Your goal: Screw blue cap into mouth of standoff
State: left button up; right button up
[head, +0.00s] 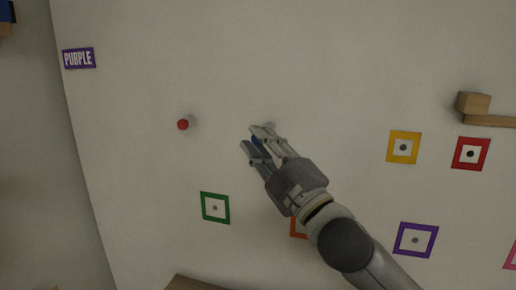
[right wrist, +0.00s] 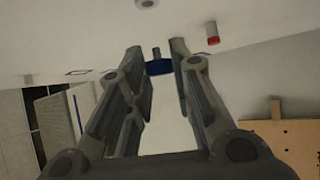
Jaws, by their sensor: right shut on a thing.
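My right gripper (head: 250,138) is shut on the blue cap (head: 257,141), close to the wall. In the right wrist view the blue cap (right wrist: 158,67) sits between the fingertips, with a thin grey stem pointing away from the gripper. A pale standoff (right wrist: 147,3) shows at the top edge of that view, apart from the cap. In the head view a faint pale knob (head: 270,124) shows just beyond the fingertips; it is likely the same standoff. My left gripper is not in view.
A red cap (head: 183,124) stands out from the wall to the left. Coloured square frames, including green (head: 215,208), yellow (head: 404,147) and red (head: 470,153), are on the wall. A wooden block (head: 474,103) and ledge project at the right. A purple label (head: 79,58) is at upper left.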

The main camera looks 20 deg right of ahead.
jog(key=shift+w+d, duration=0.45)
jog(key=shift+w, duration=0.2)
jog(key=shift+w+d, duration=0.4)
jog(key=shift+w, duration=0.2)
jog(key=shift+p, duration=0.4)
dwell(0.8)
jog(key=shift+w+d, duration=0.5)
jog(key=shift+w, duration=0.15)
dwell(0.3)
jog(key=shift+r, duration=0.1)
jog(key=o, duration=0.9)
jog(key=shift+w, duration=0.1)
jog(key=shift+c, duration=0.2)
